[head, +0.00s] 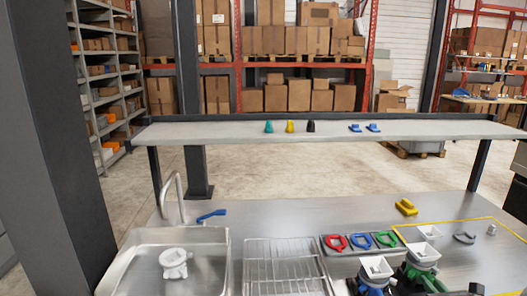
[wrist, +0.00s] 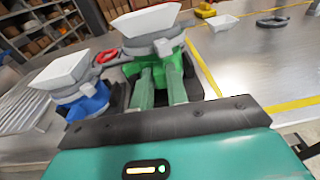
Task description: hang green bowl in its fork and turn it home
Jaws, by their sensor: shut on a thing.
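The green bowl (head: 422,255) is a white square funnel with a grey collar over a green body, at the lower right in the head view. It also shows in the wrist view (wrist: 152,22), upright and close ahead. My gripper (wrist: 162,80) is shut on its green part, just below the collar; a grey knob sticks out at the collar's right. The fork is largely hidden behind the green body and my gripper, so I cannot tell whether the bowl rests in it. A similar blue unit (wrist: 85,100) with a white funnel stands beside it on the left.
Red (head: 335,243), blue (head: 360,241) and green (head: 386,239) looped pieces sit in a tray behind the units. A sink (head: 200,272) with a white part and a wire rack (head: 283,268) are left. A yellow piece (head: 406,207) and small white tray (head: 430,232) lie right.

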